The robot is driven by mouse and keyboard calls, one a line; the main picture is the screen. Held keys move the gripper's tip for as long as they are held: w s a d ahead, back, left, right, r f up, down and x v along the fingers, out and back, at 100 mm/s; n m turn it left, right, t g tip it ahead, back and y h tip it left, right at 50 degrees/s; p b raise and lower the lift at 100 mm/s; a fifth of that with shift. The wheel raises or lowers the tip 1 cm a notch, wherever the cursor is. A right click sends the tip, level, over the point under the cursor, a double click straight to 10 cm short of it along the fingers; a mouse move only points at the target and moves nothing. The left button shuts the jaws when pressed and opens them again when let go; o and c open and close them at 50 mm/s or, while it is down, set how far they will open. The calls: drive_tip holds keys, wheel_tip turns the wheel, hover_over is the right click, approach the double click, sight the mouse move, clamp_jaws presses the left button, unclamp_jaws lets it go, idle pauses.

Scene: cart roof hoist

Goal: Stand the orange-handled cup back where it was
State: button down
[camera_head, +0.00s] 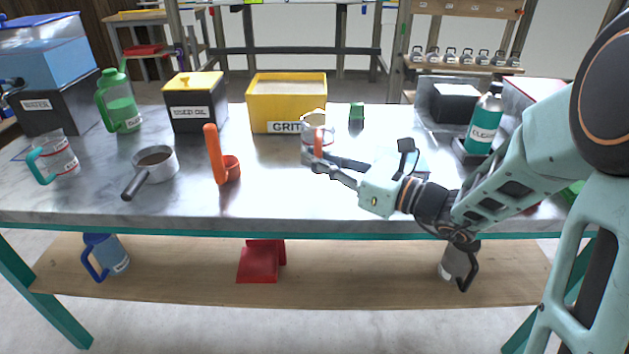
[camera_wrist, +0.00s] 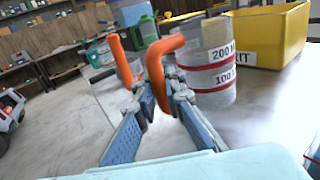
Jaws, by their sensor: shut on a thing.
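The orange-handled cup (camera_head: 312,133) is clear with red bands, in front of the yellow grit bin in the head view. It fills the middle right of the wrist view (camera_wrist: 208,65), roughly upright with a slight lean; its marks read 200 and 100. My gripper (camera_head: 320,166) is shut on its orange handle (camera_wrist: 156,62), with the blue-grey fingers (camera_wrist: 160,92) either side of the handle's lower part. The fingers and handle hide part of the cup in the head view. I cannot tell whether its base touches the metal tabletop (camera_head: 275,200).
The yellow grit bin (camera_head: 287,112) stands close behind the cup. An orange scoop (camera_head: 216,160) stands to the left, then a saucepan (camera_head: 155,165) and a teal-handled cup (camera_head: 60,160). The tabletop between scoop and cup is clear.

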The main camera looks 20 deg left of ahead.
sight(320, 176)
drive_tip(key=shift+w+a+f, duration=0.2)
drive_tip(key=shift+a+f, duration=0.05)
drive_tip(key=shift+f, duration=0.2)
drive_tip(key=shift+w+a+f+b, duration=0.15)
drive_tip(key=shift+f+b, duration=0.95)
drive_tip(key=shift+f, duration=0.55)
drive_tip(key=shift+f, duration=0.1)
drive_tip(key=c, duration=2)
unclamp_jaws()
drive_tip(key=p+v, duration=0.3)
drive_tip(key=v, duration=0.9)
